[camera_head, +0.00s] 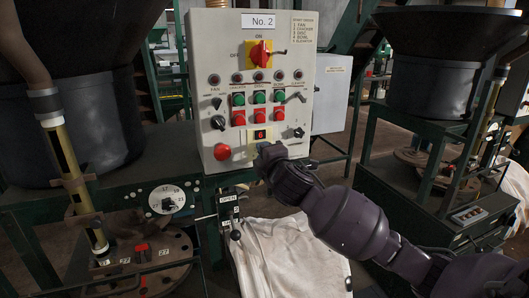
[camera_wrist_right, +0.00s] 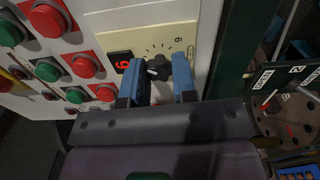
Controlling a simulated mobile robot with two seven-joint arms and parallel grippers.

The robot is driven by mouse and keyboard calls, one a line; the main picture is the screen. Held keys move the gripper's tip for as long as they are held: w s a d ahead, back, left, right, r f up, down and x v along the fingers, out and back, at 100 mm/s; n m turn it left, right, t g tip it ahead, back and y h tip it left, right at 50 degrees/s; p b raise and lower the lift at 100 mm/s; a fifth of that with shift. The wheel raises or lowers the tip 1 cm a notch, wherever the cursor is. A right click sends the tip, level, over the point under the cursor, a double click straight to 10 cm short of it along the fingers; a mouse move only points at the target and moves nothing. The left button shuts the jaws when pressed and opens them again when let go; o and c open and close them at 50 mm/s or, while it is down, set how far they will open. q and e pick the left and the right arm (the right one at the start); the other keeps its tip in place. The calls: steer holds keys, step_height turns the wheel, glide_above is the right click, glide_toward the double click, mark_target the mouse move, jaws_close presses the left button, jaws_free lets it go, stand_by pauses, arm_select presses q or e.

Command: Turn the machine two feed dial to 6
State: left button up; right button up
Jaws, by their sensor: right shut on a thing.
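The No. 2 control panel (camera_head: 225,65) stands upright at the middle of the head view. My right gripper (camera_head: 263,152) is at its lower part, just below a small red digit display (camera_head: 260,134). In the right wrist view its blue fingers (camera_wrist_right: 159,62) are shut on the black feed dial (camera_wrist_right: 158,70), one finger on each side. The dial sits on a pale plate with tick marks and a printed number. The display (camera_wrist_right: 122,62) shows sideways there, with a red digit like a 6 or 9. The gripper hides the dial in the head view. My left gripper is not in view.
Green and red buttons (camera_head: 238,100) sit above the display. A red round button (camera_head: 222,152) is left of my gripper, and a black knob (camera_head: 300,132) is to its right. A white bag (camera_head: 290,255) hangs below. A white round dial (camera_head: 167,199) is at the left.

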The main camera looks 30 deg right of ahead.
steer(key=shift+m, duration=1.1)
steer(key=o, duration=0.9)
steer(key=b+v, duration=0.1)
steer(key=v, duration=0.9)
steer(key=shift+s+a, duration=0.2)
steer(key=shift+s, duration=0.15)
